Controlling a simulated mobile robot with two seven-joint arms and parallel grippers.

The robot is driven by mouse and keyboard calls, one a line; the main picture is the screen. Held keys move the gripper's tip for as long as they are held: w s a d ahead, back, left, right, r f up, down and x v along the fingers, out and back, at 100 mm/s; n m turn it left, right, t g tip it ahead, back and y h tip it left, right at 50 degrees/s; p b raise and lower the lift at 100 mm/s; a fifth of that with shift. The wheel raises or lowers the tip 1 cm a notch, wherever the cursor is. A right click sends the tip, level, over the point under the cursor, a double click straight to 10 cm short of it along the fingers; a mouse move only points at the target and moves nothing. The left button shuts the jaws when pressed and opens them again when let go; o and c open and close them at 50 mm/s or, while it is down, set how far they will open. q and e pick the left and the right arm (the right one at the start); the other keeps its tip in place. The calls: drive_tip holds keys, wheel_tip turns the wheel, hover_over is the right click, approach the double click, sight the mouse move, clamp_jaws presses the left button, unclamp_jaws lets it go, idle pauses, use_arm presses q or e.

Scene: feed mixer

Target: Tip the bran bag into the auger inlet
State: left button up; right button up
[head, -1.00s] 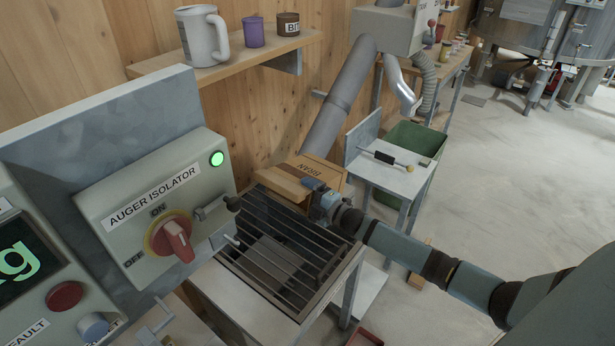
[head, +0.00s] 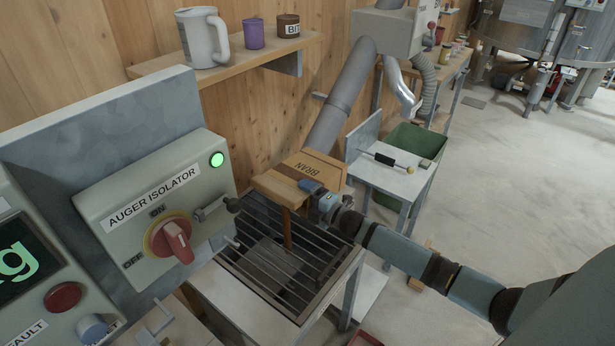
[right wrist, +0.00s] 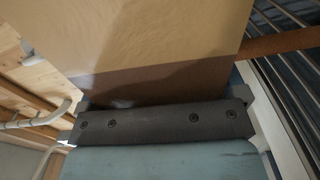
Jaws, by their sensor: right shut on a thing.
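The bran bag (head: 312,166), tan with an upside-down BRAN label, is tipped above the auger inlet grate (head: 262,262). My right gripper (head: 322,203) is shut on the near side of the bag. In the right wrist view the bag (right wrist: 130,35) fills the upper part above the dark gripper edge (right wrist: 160,122), and the brown stream (right wrist: 278,44) runs off to the right. The fingertips are hidden there. My left gripper is not in view.
The auger isolator box (head: 150,205) with red knob and lit green lamp stands close left of the inlet. A small table (head: 395,178) and green bin (head: 418,142) stand behind right.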

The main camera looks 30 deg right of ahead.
drive_tip(key=shift+r, duration=0.1)
drive_tip(key=shift+s+a+r+n, duration=0.1)
drive_tip(key=shift+a+r+n, duration=0.15)
drive_tip(key=shift+n, duration=0.65)
drive_tip(key=shift+a+n+b, duration=0.35)
drive_tip(key=shift+n+b, duration=0.15)
drive_tip(key=shift+n, duration=0.2)
drive_tip(key=shift+s+r, duration=0.1)
drive_tip(key=shift+a+n, duration=0.1)
drive_tip(key=shift+n, duration=0.2)
